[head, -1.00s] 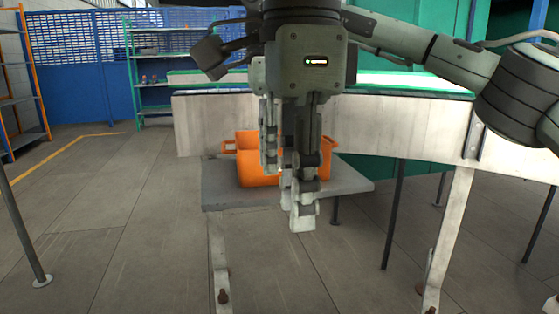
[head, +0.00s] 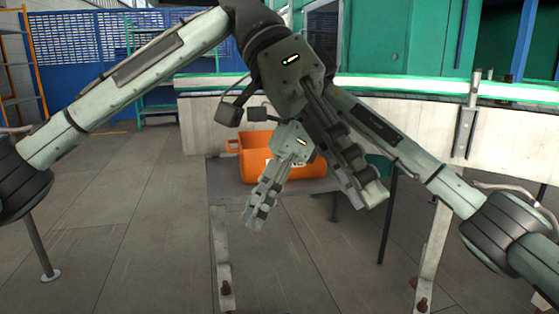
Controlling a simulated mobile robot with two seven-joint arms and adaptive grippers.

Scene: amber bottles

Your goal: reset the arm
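My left gripper (head: 364,192) hangs from the arm that crosses in from the left. Its fingers point down and to the right, in front of the conveyor-like bench. My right gripper (head: 256,217) is at the end of the arm from the right, lower and behind the left one. Its fingers point down and to the left, in front of the orange crate. The fingers of both are seen edge-on, so their opening is unclear. Nothing shows held in either. No amber bottle can be made out.
The orange crate (head: 252,160) stands on a low grey table (head: 222,182), partly hidden by my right gripper. A long pale bench (head: 425,130) with green edging runs behind. A green shelf (head: 150,105) stands at the back left. Floor at the left is open.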

